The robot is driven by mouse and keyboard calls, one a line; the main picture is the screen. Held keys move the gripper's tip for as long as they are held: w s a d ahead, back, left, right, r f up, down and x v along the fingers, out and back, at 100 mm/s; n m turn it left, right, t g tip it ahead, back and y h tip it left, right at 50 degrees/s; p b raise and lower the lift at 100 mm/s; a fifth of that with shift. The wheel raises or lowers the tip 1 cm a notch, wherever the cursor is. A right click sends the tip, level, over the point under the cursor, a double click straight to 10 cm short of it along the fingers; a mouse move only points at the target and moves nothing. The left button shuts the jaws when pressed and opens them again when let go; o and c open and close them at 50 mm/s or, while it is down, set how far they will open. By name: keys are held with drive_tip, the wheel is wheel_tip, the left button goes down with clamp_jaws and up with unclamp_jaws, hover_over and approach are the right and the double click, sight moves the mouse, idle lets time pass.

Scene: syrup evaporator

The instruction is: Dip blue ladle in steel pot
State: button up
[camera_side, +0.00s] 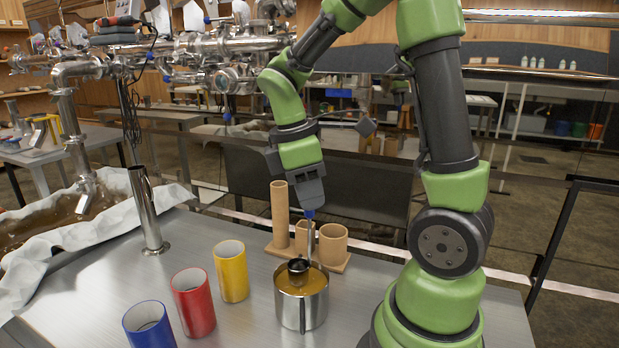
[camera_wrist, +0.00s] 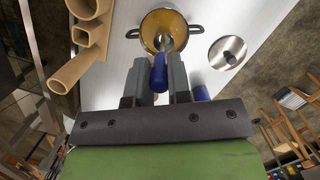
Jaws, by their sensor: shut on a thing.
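The steel pot (camera_side: 301,306) stands upright on the metal table and holds amber liquid; it also shows in the wrist view (camera_wrist: 149,41) with two dark side handles. My gripper (camera_side: 309,208) is above the pot, pointing down, shut on the blue handle of the blue ladle (camera_side: 309,240). In the wrist view the ladle's blue handle (camera_wrist: 160,76) sits between my two fingers. The ladle hangs about upright, its steel bowl within the pot's mouth at the amber liquid. How deep the bowl sits I cannot tell.
Blue (camera_side: 149,327), red (camera_side: 193,303) and yellow (camera_side: 231,272) cups stand left of the pot. A brown holder with tubes (camera_side: 280,218) stands behind it. A steel tube (camera_side: 147,210) stands at the left, near a cloth-lined basin (camera_side: 50,222). Bare table lies between tube and cups.

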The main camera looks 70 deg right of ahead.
sight(310, 225)
drive_tip(key=shift+w+a+x, duration=0.1)
drive_tip(key=shift+w+x, duration=0.1)
drive_tip(key=shift+x, duration=0.75)
drive_tip(key=shift+w+a+x, duration=0.15)
drive_tip(key=shift+x, duration=0.85)
drive_tip(key=shift+w+a+x, duration=0.1)
drive_tip(key=shift+w+x, duration=0.1)
drive_tip(key=shift+x, duration=0.75)
drive_tip(key=shift+f, duration=0.15)
drive_tip(key=shift+s+d+r+v, duration=0.1)
drive_tip(key=shift+s+d+v, duration=0.15)
drive_tip(key=shift+v, duration=1.45)
drive_tip(key=shift+s+d+r+v, duration=0.15)
drive_tip(key=shift+s+v, duration=0.25)
drive_tip(key=shift+v, duration=1.3)
drive_tip(key=shift+s+d+v, duration=0.2)
drive_tip(key=shift+s+v, duration=0.1)
drive_tip(key=shift+v, duration=1.4)
